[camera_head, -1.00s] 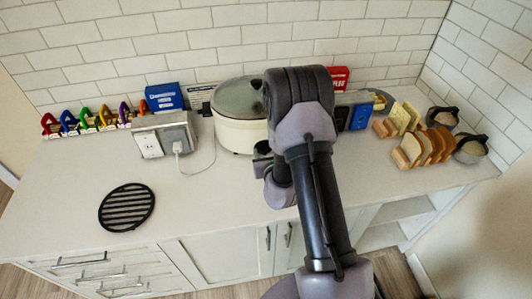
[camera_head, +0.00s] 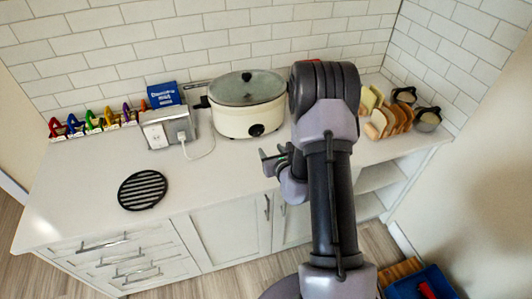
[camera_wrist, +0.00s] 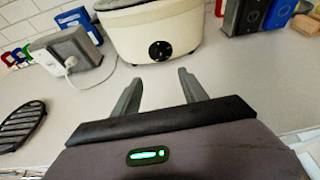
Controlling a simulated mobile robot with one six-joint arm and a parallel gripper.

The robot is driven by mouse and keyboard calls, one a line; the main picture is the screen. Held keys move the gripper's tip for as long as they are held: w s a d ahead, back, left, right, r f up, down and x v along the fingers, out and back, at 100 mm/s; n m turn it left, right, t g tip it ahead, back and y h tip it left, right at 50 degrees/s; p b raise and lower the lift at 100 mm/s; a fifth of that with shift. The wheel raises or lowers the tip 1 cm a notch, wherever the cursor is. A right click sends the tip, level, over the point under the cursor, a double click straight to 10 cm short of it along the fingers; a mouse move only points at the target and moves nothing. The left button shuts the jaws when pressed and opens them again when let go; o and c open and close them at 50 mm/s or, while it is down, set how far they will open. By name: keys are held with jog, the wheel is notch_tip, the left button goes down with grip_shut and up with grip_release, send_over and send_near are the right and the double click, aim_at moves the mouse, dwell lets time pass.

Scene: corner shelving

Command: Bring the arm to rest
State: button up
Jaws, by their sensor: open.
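My gripper (camera_head: 270,161) is open and empty above the front part of the counter, to the right of the black trivet and in front of the cream pot. In the wrist view its two fingers (camera_wrist: 158,92) stand apart with bare counter between them, pointing toward the pot (camera_wrist: 158,35). My arm is folded over the right half of the counter and hides part of what stands behind it.
The lidded cream pot (camera_head: 247,115) stands at the back. A round black trivet (camera_head: 142,190) lies on the left of the counter (camera_head: 90,195). An outlet box (camera_head: 168,130), blue box (camera_head: 164,95), coloured clips (camera_head: 92,122) and bread rack (camera_head: 388,120) line the back. A blue bin (camera_head: 410,288) is at lower right.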

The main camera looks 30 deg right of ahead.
jog(key=w+a+r+n+t+y+b, duration=0.1)
jog(key=a+r+n+y+b, duration=0.1)
jog(key=a+r+n+y, duration=0.45)
jog(key=w+a+r+n+y+b, duration=0.15)
jog(key=a+r, duration=0.25)
jog(key=a, duration=0.5)
jog(key=s+a+r+n+g+y+b, duration=0.45)
jog(key=s+a+n, duration=0.5)
jog(key=a, duration=0.45)
jog(key=s+a+f+n+g+h+b, duration=0.1)
jog(key=s+a+n+g+b, duration=0.15)
jog(key=s+n, duration=0.35)
jog(key=s+a+f+n+g+h+b, duration=0.1)
jog(key=s+n+g+b, duration=0.2)
jog(key=s, duration=0.6)
jog(key=s+d+f+n+t+h+b, duration=0.1)
jog(key=s+d+f+n+h, duration=0.1)
jog(key=s+d+n+h, duration=0.3)
jog(key=s+d+n, duration=0.2)
jog(key=d, duration=0.1)
jog(key=shift+t, duration=0.3)
